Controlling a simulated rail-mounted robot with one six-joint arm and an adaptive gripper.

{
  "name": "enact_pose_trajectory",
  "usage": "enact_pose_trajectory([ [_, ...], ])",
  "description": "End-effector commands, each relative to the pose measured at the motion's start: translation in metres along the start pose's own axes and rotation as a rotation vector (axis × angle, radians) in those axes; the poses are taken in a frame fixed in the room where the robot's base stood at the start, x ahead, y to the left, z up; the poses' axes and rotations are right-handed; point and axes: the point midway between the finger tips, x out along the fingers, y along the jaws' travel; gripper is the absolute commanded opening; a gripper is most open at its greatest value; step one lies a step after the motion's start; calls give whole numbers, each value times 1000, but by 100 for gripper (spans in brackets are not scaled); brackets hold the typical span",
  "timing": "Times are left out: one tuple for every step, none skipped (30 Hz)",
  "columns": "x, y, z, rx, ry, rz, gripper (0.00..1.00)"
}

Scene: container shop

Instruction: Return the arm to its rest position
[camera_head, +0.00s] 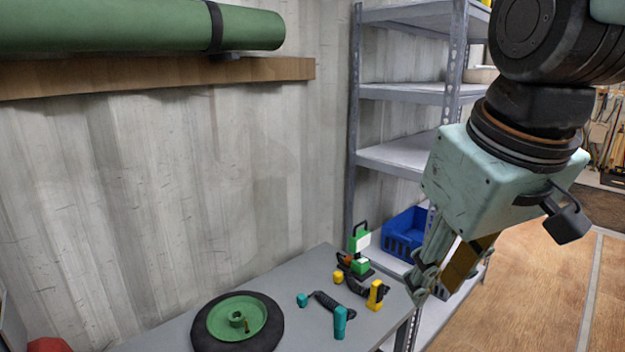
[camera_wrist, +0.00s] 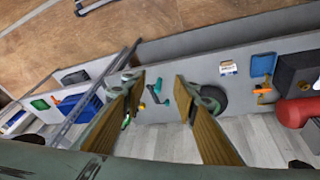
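My gripper (camera_head: 432,285) hangs at the right of the head view, pointing down, beside the right end of the grey workbench (camera_head: 285,272). In the wrist view my gripper (camera_wrist: 158,78) has its two brown-padded fingers spread wide apart. Nothing is between them within grasp. The bench and its tools show beyond the fingers, at a distance. The upper arm is partly cut off by the frame edge.
On the bench lie a black wheel with a green hub (camera_head: 238,322), a teal tool (camera_head: 340,322), a yellow tool (camera_head: 376,295) and a green-and-black tool (camera_head: 360,250). A metal shelf (camera_head: 395,156) with a blue crate (camera_head: 404,236) stands behind my gripper. Open wooden floor (camera_head: 540,285) is right.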

Motion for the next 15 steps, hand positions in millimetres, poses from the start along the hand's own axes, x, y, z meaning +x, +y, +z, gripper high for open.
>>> enact_pose_trajectory([
  [-3, 1, 10, 21, 0, 3, 27],
  [-5, 1, 16, 35, -1, 4, 27],
  [-7, 1, 24, 54, -2, 5, 27],
  [-8, 1, 30, 67, -3, 6, 27],
  [-10, 1, 36, 80, -3, 7, 27],
  [-11, 1, 44, 99, -4, 9, 27],
  [-12, 1, 49, 112, -4, 10, 27],
  [-14, 1, 56, 126, -5, 11, 27],
  [-15, 0, 64, 145, -7, 13, 27],
  [-16, 0, 69, 157, -8, 14, 27],
  [-17, 0, 75, 171, -8, 15, 27],
  [-18, -1, 83, 189, -9, 16, 27],
  [-18, -1, 88, 202, -10, 17, 27],
  [-19, -2, 94, 214, -10, 19, 27],
  [-20, -2, 100, 231, -10, 20, 27],
])
